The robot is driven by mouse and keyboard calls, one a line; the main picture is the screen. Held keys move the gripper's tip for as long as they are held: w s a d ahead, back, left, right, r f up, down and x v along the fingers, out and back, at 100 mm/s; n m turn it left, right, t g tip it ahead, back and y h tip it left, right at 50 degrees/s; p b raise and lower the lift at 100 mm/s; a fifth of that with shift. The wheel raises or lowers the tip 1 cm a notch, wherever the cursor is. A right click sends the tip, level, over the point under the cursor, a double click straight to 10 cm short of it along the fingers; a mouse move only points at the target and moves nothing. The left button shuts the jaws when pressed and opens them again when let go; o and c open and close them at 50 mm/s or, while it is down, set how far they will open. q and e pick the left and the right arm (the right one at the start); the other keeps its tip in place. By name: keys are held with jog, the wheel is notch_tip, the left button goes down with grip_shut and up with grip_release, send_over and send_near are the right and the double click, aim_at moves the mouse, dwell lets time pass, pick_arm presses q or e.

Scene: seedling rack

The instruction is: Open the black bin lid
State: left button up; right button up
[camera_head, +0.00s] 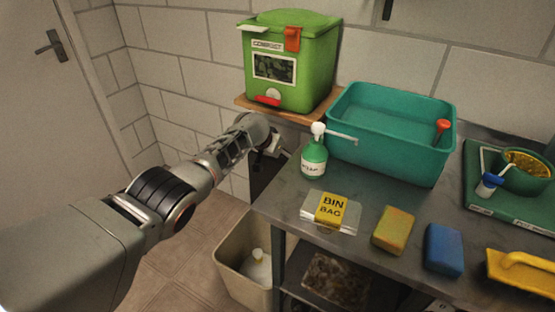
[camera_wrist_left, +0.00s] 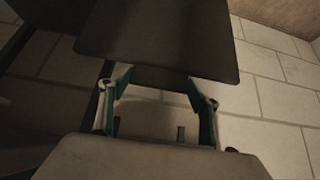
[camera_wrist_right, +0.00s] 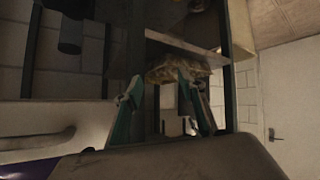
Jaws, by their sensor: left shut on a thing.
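The black bin (camera_head: 264,178) shows as a dark upright shape beside the table's left end, mostly hidden by my left arm and the table. Its lid appears as a dark flat panel (camera_wrist_left: 160,38) in the left wrist view, at the fingertips. My left gripper (camera_head: 272,147) is at the bin's top in the head view. In the left wrist view its fingers (camera_wrist_left: 158,88) are shut on the lid's near edge; the exact contact is dim. My right gripper (camera_wrist_right: 158,82) is open and empty in the right wrist view, facing the table's underside and lower shelf.
A green compost bin (camera_head: 288,62) stands on a wooden board behind the black bin. The grey table (camera_head: 375,178) holds a teal basin (camera_head: 385,150), a soap bottle (camera_head: 314,157), a bin bag packet (camera_head: 331,210) and sponges. A beige bin (camera_head: 240,258) stands on the floor in front.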

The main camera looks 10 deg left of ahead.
pick_arm(q)
jog(key=shift+w+d+r, duration=0.15)
jog(key=shift+w+r, duration=0.1)
jog(key=shift+r, duration=0.3)
pick_arm(e)
jog(key=shift+s+a, duration=0.1)
jog(key=shift+s, duration=0.05)
pick_arm(q)
jog(key=o, duration=1.6)
jog(key=shift+s+f, duration=0.1)
jog(key=shift+f, duration=0.15)
pick_arm(e)
jog(key=shift+s, duration=0.15)
pick_arm(q)
jog(key=shift+s, duration=0.1)
jog(key=shift+v, duration=6)
